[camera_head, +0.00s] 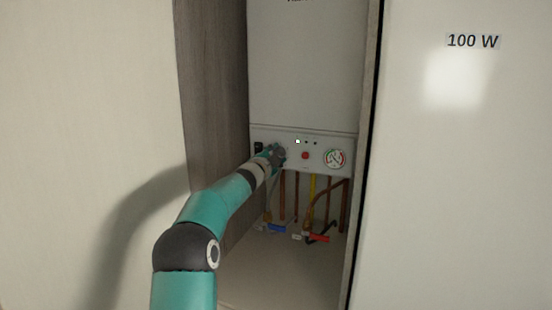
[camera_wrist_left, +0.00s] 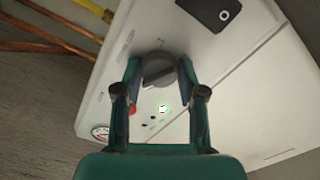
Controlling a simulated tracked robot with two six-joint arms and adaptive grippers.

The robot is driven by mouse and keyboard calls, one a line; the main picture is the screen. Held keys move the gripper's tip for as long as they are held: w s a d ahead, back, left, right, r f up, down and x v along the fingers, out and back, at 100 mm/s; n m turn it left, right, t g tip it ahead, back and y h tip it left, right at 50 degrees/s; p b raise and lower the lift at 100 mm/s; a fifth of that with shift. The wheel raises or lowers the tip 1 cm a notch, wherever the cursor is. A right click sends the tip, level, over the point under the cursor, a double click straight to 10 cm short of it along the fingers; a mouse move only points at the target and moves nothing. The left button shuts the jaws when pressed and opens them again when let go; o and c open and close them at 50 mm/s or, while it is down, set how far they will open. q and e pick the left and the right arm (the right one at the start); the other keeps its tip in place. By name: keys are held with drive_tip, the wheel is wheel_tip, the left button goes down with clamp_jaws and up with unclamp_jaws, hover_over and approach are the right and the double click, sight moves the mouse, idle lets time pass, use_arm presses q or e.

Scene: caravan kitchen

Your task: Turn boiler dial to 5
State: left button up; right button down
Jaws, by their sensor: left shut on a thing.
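The white boiler (camera_head: 305,70) stands in a narrow recess, with its control panel (camera_head: 318,166) along the lower edge. My left gripper (camera_head: 275,153) is at the left part of this panel and covers the dial in the head view. In the left wrist view the grey round dial (camera_wrist_left: 158,71) sits between the two fingers of my left gripper (camera_wrist_left: 159,82), which is shut on it. A ridge runs across the dial face, tilted in the picture. The number it points to cannot be read. My right gripper is not in view.
The panel has a red button (camera_head: 305,156), small lights (camera_head: 298,141) and a round gauge (camera_head: 335,158). Pipes and valves with blue (camera_head: 277,228) and red (camera_head: 319,238) handles are below. A wooden side wall (camera_head: 212,90) and a white door (camera_head: 455,180) flank the recess.

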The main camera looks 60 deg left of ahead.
use_arm(q)
drive_tip(key=shift+w+f, duration=0.1)
drive_tip(key=shift+f, duration=0.1)
idle(0.3)
drive_tip(key=o, duration=1.1)
drive_tip(key=shift+r, duration=0.1)
drive_tip(key=shift+o, duration=0.2)
drive_tip(key=shift+d+r, duration=0.1)
drive_tip(key=v, duration=1.2)
